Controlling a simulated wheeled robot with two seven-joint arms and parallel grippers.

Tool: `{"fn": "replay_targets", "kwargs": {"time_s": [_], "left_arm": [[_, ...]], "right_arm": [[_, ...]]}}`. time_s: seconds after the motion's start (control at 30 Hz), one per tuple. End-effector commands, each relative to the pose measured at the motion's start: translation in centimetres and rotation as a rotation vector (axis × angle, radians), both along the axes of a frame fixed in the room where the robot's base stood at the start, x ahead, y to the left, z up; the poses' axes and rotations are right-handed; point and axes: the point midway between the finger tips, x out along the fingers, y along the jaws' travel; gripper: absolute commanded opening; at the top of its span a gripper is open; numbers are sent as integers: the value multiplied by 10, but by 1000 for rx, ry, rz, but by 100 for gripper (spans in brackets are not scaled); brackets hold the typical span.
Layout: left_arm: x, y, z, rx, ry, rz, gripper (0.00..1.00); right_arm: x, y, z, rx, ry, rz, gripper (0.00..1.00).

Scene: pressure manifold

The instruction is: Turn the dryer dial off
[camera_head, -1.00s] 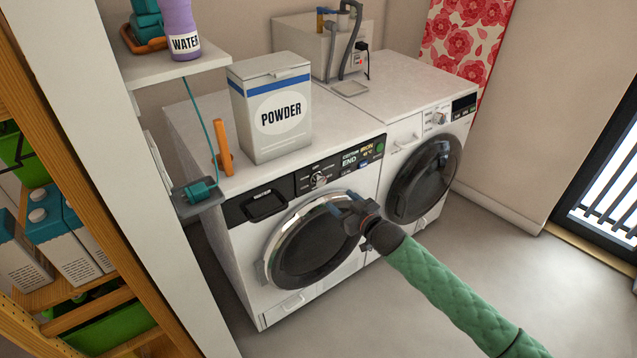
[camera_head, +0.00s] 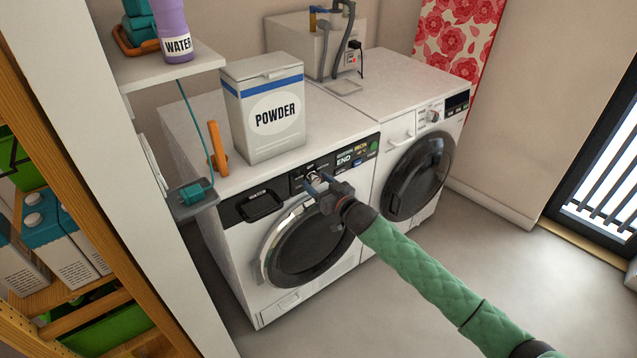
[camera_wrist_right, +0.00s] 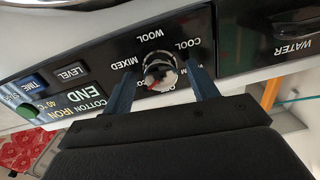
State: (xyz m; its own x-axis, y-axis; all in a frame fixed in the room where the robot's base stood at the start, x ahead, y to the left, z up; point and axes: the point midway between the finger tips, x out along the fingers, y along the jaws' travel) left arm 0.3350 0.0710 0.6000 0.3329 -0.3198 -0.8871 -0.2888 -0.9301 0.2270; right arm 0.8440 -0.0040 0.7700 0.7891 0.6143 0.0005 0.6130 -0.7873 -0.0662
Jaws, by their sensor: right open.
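The dryer dial (camera_wrist_right: 160,74) is a round silver knob with a red mark, on the black control panel of the front-left machine, the dryer (camera_head: 236,262). Labels WOOL, COOL and MIXED stand around it in the right wrist view; others are partly covered. My right gripper (camera_head: 317,183) is open in front of the panel. In the right wrist view its two blue fingers (camera_wrist_right: 163,80) stand on either side of the dial, with a gap visible to each side. In the head view the gripper partly hides the dial. My left gripper is not in view.
A powder box (camera_head: 262,112) stands on the dryer. A second machine (camera_head: 436,138) is beside it on the right. A shelf post (camera_head: 110,150) and a teal item on a small ledge (camera_head: 192,194) are at the left. The floor (camera_head: 500,260) at the right is clear.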

Motion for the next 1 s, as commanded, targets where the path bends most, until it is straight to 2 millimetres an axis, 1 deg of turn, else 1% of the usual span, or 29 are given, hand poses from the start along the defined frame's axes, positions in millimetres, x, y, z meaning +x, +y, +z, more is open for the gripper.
{"fn": "replay_targets", "kwargs": {"time_s": [0.27,0.37,0.4,0.5,0.77,1.0], "left_arm": [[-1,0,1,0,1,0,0],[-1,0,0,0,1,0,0],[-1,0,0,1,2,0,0],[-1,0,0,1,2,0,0],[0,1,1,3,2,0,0],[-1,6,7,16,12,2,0]], "right_arm": [[1,1,0,-1,1,0,59],[1,1,0,-1,1,0,41],[1,1,0,-1,1,0,33],[1,1,0,-1,1,0,14],[1,1,0,-16,-10,0,14],[1,1,1,-103,-74,0,14]]}}
